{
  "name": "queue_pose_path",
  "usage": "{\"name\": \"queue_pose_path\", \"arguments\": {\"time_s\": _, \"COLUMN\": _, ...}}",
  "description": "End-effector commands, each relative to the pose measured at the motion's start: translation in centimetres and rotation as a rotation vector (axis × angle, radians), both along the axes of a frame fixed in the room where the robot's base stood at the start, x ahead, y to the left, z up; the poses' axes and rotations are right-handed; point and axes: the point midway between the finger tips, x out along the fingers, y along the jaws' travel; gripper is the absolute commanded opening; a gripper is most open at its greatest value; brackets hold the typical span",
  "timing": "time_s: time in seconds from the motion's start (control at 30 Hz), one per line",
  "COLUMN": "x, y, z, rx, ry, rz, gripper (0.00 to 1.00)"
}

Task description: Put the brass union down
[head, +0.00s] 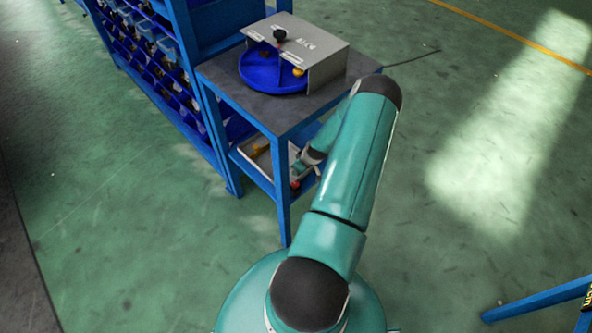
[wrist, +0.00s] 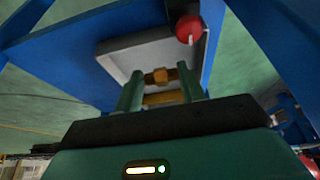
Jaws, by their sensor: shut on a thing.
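My gripper (wrist: 161,88) is shut on the brass union (wrist: 160,76), a small orange-brown fitting between its two green fingers in the wrist view. The union is in front of a pale tray (wrist: 120,58) on the blue lower shelf (wrist: 70,52); I cannot tell whether it touches the tray. A second yellow piece (wrist: 163,97) shows lower between the fingers. In the head view my gripper (head: 299,172) reaches under the stand's top, beside the tray (head: 243,148). The union cannot be made out there.
A red ball (wrist: 189,28) is near the tray; it also shows in the head view (head: 295,184). The stand's top (head: 222,72) bears a blue round tray (head: 262,82) under a grey cover (head: 322,62). A blue bin rack (head: 150,55) stands left. Blue legs (head: 283,190) frame the shelf.

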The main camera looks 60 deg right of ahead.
Motion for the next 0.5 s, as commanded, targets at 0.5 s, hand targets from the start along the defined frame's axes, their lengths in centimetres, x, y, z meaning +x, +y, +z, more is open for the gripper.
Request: {"name": "queue_pose_path", "arguments": {"time_s": 0.5, "x": 3.9, "y": -3.6, "z": -6.3, "rx": 0.0, "ry": 0.001, "rz": 0.0, "gripper": 0.12}}
